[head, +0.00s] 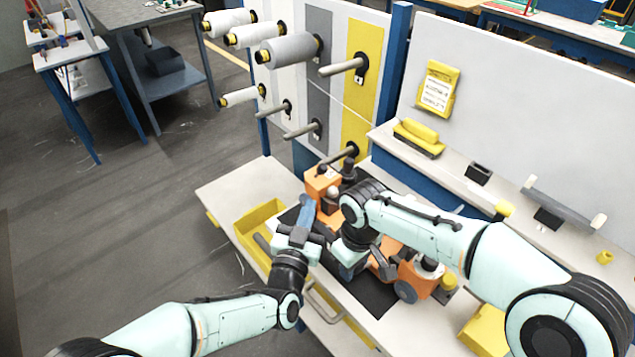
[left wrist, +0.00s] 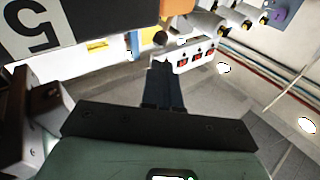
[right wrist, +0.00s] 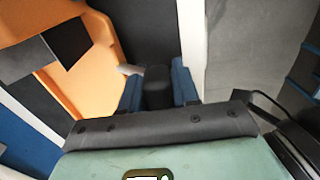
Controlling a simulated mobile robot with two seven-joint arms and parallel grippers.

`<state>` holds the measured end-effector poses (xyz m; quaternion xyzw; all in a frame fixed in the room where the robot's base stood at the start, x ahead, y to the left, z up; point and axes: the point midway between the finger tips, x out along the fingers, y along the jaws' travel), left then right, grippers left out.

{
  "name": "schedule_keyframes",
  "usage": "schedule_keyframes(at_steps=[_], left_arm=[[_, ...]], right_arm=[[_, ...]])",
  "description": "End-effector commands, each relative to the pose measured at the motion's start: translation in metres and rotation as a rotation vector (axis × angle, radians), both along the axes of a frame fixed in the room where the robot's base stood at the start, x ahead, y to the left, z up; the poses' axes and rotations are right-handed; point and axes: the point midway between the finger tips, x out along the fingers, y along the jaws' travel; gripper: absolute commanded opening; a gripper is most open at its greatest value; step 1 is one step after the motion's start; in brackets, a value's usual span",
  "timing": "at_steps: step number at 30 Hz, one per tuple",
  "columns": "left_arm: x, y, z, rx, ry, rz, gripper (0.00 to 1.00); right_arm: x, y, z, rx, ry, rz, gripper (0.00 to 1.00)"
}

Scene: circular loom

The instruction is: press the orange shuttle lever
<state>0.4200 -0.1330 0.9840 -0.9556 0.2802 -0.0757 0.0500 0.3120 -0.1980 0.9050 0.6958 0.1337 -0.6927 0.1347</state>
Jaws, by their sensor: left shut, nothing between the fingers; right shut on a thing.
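The circular loom's orange housing (head: 322,187) stands on the bench, with a second orange part (head: 418,276) nearer the front. I cannot single out the shuttle lever from these parts. My left gripper (head: 307,212) is shut and empty, its blue fingers beside the rear orange housing. In the left wrist view its shut fingers (left wrist: 163,85) point toward a small dark knob (left wrist: 160,38). My right gripper (right wrist: 158,88) has its blue fingers closed on a dark block (right wrist: 157,75), beside an orange part (right wrist: 85,50) of the machine. My right arm hides the loom's middle in the head view.
A yellow tray (head: 259,222) lies on the bench left of the loom. A rack with thread spools (head: 290,49) and bare pegs stands behind. A ledge with a yellow device (head: 418,138) runs along the right wall panel. Floor to the left is open.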

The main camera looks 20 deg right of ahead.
Motion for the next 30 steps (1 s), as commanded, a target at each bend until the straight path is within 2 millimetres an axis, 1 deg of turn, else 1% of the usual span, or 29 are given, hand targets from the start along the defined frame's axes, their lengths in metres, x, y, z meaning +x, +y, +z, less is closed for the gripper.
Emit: schedule_keyframes(at_steps=[1,6,12,18,30], left_arm=[[0.009,-0.006,0.0,0.0,0.0,0.0,0.0],[0.036,-0.024,0.004,0.0,0.0,0.001,0.0],[0.057,-0.038,0.007,0.0,0.0,0.0,0.0],[0.066,-0.043,0.008,0.001,0.001,0.0,0.0],[0.067,-0.043,0.009,-0.001,0.003,0.0,0.0]], right_arm=[[-0.003,-0.001,-0.006,-0.001,0.02,-0.004,0.0],[-0.003,-0.001,-0.006,-0.001,0.02,-0.004,0.0],[-0.003,-0.002,-0.006,-0.001,0.02,-0.004,0.0],[-0.003,-0.002,-0.006,-0.001,0.02,-0.004,0.0],[-0.003,-0.002,-0.006,-0.001,0.02,-0.004,0.0]])
